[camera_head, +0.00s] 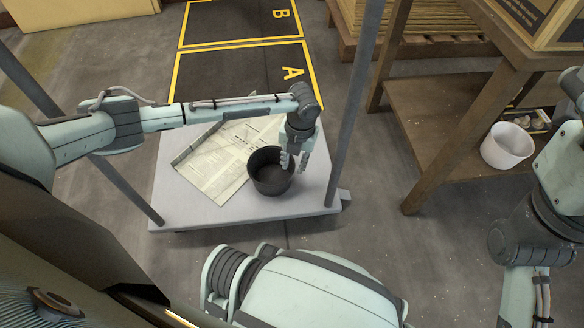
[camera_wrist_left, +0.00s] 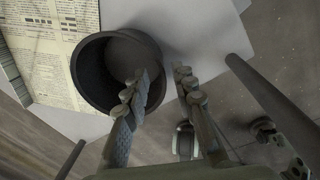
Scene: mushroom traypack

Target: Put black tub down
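The black tub (camera_head: 268,178) stands upright on the light grey cart platform (camera_head: 215,213), beside a spread newspaper (camera_head: 222,172). My left gripper (camera_head: 294,163) is at the tub's right rim, pointing down. In the left wrist view the tub (camera_wrist_left: 92,75) lies left of centre. One finger of the left gripper (camera_wrist_left: 162,85) overlaps the tub's opening and the other is outside its right edge, with a clear gap between them. The fingers look open around the rim; contact is hard to tell. My right arm shows at the right edge, its gripper out of view.
Grey posts (camera_head: 352,100) rise from the cart's corners. A wooden table with a lower shelf (camera_head: 440,105) stands at right, holding a white tub (camera_head: 507,146). Floor areas marked A (camera_head: 245,75) and B (camera_head: 235,22) lie empty behind the cart. The platform is bare left of the newspaper's front edge.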

